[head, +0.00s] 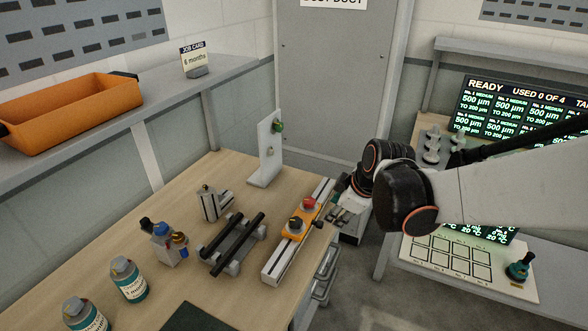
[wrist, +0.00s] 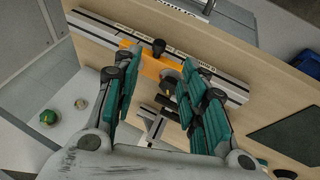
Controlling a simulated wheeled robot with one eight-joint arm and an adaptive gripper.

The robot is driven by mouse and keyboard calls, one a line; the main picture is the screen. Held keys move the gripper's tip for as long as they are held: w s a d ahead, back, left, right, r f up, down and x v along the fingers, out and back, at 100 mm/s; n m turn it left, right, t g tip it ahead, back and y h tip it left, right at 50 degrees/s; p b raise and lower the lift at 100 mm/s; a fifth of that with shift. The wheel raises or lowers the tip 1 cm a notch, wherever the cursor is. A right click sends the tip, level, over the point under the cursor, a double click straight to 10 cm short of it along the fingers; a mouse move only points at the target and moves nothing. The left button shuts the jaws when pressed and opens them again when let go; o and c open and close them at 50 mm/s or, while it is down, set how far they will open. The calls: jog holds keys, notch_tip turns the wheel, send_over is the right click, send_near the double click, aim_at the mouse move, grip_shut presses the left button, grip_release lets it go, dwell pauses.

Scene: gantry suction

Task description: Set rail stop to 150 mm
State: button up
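A pale rail (head: 275,262) with dark lengthwise slots lies along the right edge of the wooden bench. An orange stop block (head: 299,221) sits on it, with a red knob (head: 309,203) and a dark knob (head: 295,225). My gripper (head: 342,212) hangs just right of the rail, beyond the bench edge. In the wrist view the rail (wrist: 105,30) crosses at a slant, and the orange block (wrist: 150,64) shows beyond and between the fingers. The gripper (wrist: 157,88) is open, with its green-padded fingers apart and nothing visibly held. The rail's scale marks are too small to read.
Left of the rail stand a black-rod stand (head: 226,243), a metal block (head: 212,203) and bottles (head: 128,279). A white upright plate (head: 265,150) stands at the far bench end. A lit screen (head: 520,120) and a keypad panel (head: 470,262) are at right.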

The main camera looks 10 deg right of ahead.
aim_at(308, 220)
jog(key=b+x, duration=0.4)
jog(key=x, duration=0.7)
jog(key=shift+w+f, duration=0.1)
grip_shut()
jog(key=shift+w, duration=0.1)
